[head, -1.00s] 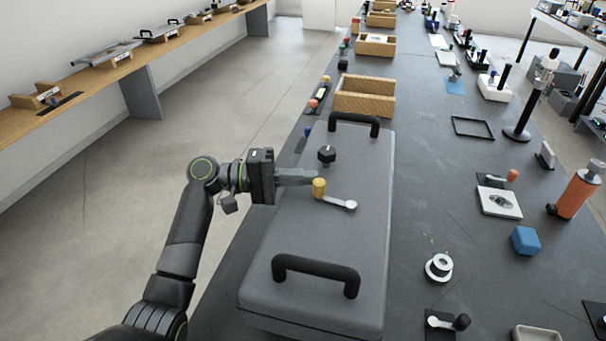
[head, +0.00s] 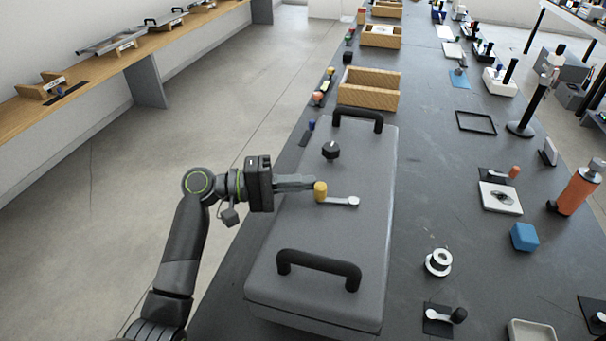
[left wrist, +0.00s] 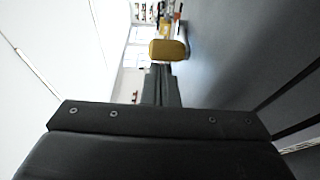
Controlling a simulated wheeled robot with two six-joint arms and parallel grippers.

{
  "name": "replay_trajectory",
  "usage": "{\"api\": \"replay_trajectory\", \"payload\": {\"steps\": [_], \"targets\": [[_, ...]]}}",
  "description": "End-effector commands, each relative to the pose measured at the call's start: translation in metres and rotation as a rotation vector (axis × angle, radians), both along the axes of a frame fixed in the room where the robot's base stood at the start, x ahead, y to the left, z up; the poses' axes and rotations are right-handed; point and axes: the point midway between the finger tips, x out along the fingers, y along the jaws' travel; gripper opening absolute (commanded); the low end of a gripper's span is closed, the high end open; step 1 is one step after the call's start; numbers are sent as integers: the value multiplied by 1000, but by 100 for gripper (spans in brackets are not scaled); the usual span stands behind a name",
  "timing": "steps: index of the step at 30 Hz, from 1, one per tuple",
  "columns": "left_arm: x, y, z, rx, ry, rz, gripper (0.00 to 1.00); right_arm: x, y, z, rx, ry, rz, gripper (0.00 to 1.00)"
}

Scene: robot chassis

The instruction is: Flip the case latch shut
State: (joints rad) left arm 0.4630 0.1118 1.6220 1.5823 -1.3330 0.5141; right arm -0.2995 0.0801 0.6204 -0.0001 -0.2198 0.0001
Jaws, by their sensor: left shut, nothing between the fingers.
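The grey case (head: 340,225) lies on the dark bench with two black handles on its top. Its latch is a light metal lever (head: 343,200) with an upright yellow knob (head: 320,191) at the left end and a round pivot at the right end. The lever lies nearly crosswise on the case. My left gripper (head: 305,183) is shut and empty, its fingertips right beside the knob's left side; I cannot tell whether they touch. In the left wrist view the yellow knob (left wrist: 168,50) stands just beyond the closed fingers (left wrist: 160,82). My right gripper is out of view.
A black knob (head: 330,151) stands on the case behind the lever. Black handles rise at the case's near end (head: 318,268) and far end (head: 358,118). A wooden box (head: 368,90) stands beyond. A white-and-black spool (head: 438,262) and blue block (head: 524,237) are to the right.

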Motion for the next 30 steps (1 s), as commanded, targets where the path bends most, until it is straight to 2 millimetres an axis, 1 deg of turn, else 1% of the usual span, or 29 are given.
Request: {"api": "replay_trajectory", "payload": {"steps": [6, 12, 30], "targets": [[-13, 1, 0, 0, 0, 0, 0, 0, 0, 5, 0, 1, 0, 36], [-18, 1, 0, 0, -1, -1, 0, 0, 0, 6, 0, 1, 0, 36], [-19, 1, 0, 0, 0, -1, 0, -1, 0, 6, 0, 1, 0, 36]]}}
